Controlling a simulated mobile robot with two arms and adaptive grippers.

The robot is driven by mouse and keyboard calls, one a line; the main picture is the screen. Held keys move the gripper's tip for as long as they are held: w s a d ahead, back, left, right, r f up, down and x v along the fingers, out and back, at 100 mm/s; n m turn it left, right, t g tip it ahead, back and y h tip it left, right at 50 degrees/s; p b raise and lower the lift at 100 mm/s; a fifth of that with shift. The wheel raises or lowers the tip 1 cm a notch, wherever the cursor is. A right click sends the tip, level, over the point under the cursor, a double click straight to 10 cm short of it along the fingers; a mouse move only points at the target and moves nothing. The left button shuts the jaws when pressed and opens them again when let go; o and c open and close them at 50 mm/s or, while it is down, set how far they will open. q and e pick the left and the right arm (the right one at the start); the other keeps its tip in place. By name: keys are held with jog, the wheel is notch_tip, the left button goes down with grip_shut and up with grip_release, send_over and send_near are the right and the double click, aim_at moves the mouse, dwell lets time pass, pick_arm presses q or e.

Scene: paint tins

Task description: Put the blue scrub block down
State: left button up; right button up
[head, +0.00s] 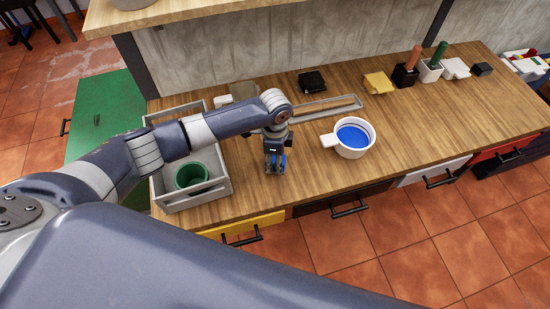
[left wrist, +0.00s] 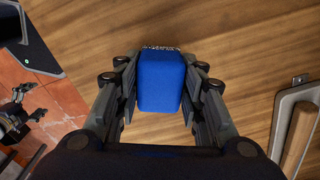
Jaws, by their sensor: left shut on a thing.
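My left gripper (head: 275,165) is over the wooden worktop, between the grey crate and the white cup. In the left wrist view the left gripper (left wrist: 162,88) is shut on the blue scrub block (left wrist: 163,82), with one finger on each side of it. In the head view only a little blue of the block (head: 282,162) shows by the fingers. Whether the block touches the worktop (head: 240,172) I cannot tell.
A white handled cup of blue paint (head: 352,136) stands right of the gripper. A grey crate (head: 226,186) with a green tin (head: 191,177) stands left. A long shallow tray (head: 342,101) lies behind. A black block (head: 312,82) and yellow block (head: 379,83) lie further back.

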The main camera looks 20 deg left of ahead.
pick_arm(q)
jog(key=shift+f, duration=0.15)
jog(key=o, duration=0.9)
jog(key=shift+o, duration=0.2)
notch_tip(320, 180, up, 12)
jog(key=shift+b, duration=0.45)
